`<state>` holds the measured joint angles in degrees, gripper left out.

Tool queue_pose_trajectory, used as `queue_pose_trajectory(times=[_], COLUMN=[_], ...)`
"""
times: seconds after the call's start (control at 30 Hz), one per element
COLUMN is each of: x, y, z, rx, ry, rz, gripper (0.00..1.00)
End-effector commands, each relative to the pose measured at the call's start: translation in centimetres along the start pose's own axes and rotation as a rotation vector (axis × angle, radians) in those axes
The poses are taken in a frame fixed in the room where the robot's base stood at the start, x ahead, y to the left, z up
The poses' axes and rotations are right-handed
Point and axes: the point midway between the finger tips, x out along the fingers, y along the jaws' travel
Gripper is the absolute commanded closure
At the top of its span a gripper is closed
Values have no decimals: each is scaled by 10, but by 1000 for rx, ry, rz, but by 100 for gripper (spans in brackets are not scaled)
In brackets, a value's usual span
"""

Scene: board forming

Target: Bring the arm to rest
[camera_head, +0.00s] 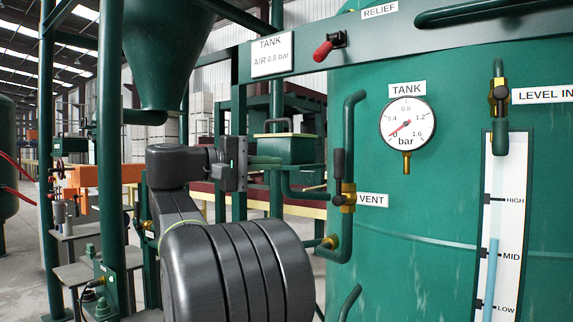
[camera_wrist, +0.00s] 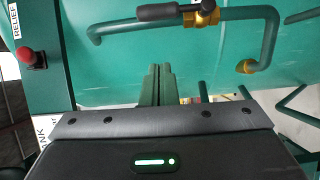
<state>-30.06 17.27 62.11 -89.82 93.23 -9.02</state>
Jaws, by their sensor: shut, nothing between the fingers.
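My arm shows in the head view as a dark, bent form in the lower middle, with its wrist raised at the left of the tank. My gripper (camera_head: 276,160) points to the right in the head view, in front of the green frame and box. In the wrist view my gripper (camera_wrist: 157,70) shows two slim green fingers side by side, closed together and empty. No object is held. The fingers appear apart from the pipework, though the exact gap cannot be told.
The green tank (camera_head: 440,230) fills the right side, with a pressure gauge (camera_head: 407,125) and level tube (camera_head: 492,270). A vent valve (camera_head: 345,197) on a bent pipe stands right of my gripper. A red relief lever (camera_head: 323,51) is above. A green post (camera_head: 111,140) stands left.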

Motion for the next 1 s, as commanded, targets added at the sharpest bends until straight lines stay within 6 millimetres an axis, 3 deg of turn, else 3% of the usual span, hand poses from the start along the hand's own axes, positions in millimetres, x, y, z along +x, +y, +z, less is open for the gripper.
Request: queue_pose_trajectory(times=[0.2,0.6,0.77,1.0], x=[-15,-14,1,43], y=[0,0,0,1], z=[0,0,1,1], rx=[0,0,0,0], ry=[0,-1,-4,-6], rz=[0,0,0,-1], gripper=[100,100,100,100])
